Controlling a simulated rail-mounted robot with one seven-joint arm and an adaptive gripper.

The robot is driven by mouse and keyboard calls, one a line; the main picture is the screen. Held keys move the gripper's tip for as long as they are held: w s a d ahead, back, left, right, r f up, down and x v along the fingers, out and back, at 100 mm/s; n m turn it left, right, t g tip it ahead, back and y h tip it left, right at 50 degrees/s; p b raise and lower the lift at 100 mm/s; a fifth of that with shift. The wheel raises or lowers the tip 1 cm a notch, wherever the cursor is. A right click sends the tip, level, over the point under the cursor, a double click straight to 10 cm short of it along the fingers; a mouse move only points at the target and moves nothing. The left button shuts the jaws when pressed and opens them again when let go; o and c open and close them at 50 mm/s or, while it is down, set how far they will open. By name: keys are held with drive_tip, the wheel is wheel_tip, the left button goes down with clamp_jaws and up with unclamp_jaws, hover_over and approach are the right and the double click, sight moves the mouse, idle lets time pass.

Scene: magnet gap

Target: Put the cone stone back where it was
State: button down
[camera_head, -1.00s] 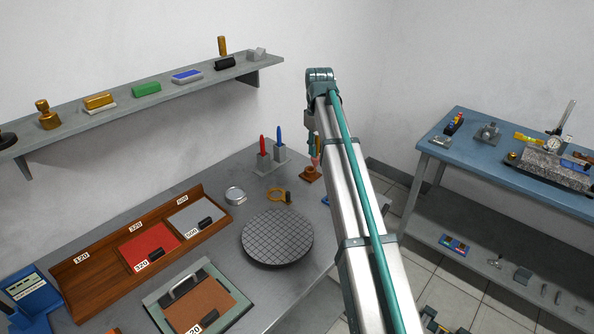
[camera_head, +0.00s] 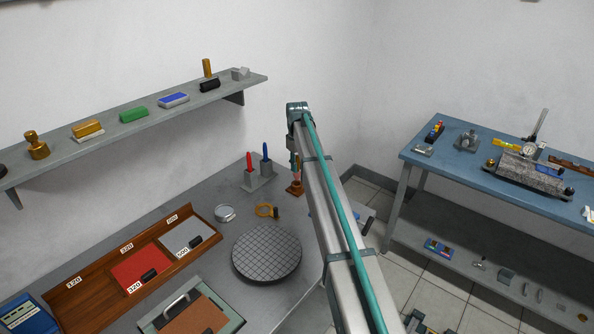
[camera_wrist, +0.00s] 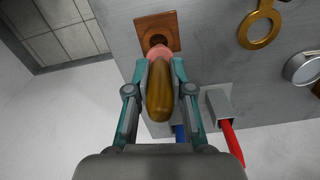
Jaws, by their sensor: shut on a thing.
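The cone stone has a brown handle (camera_wrist: 160,92) and a pink stone end (camera_wrist: 157,52). My gripper (camera_wrist: 161,68) is shut on it, with one finger on each side. In the wrist view the pink end points at a square wooden block (camera_wrist: 158,29) and overlaps its hole. I cannot tell how deep the tip sits in the hole. In the head view the wooden block (camera_head: 295,188) stands on the grey bench (camera_head: 214,262), just below my gripper. My arm hides part of the gripper there.
A red pointed tool (camera_head: 249,161) and a blue one (camera_head: 264,151) stand in grey holders left of the block. A brass ring (camera_head: 264,210), a round tin (camera_head: 225,213) and a round gridded plate (camera_head: 267,254) lie nearby. A blue bench (camera_head: 470,180) stands right.

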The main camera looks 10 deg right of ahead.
drive_tip(key=shift+w+f+p, duration=0.15)
drive_tip(key=shift+f+p, duration=0.1)
drive_tip(key=shift+f, duration=0.65)
drive_tip(key=shift+w+f+p, duration=0.1)
drive_tip(key=shift+f+p, duration=0.15)
drive_tip(key=shift+f, duration=0.65)
drive_tip(key=shift+f, duration=0.25)
drive_tip(key=c, duration=1)
unclamp_jaws()
drive_tip(key=shift+c, duration=0.2)
wheel_tip(320, 180, up, 13)
drive_tip(key=b, duration=0.3)
drive_tip(key=shift+f, duration=0.2)
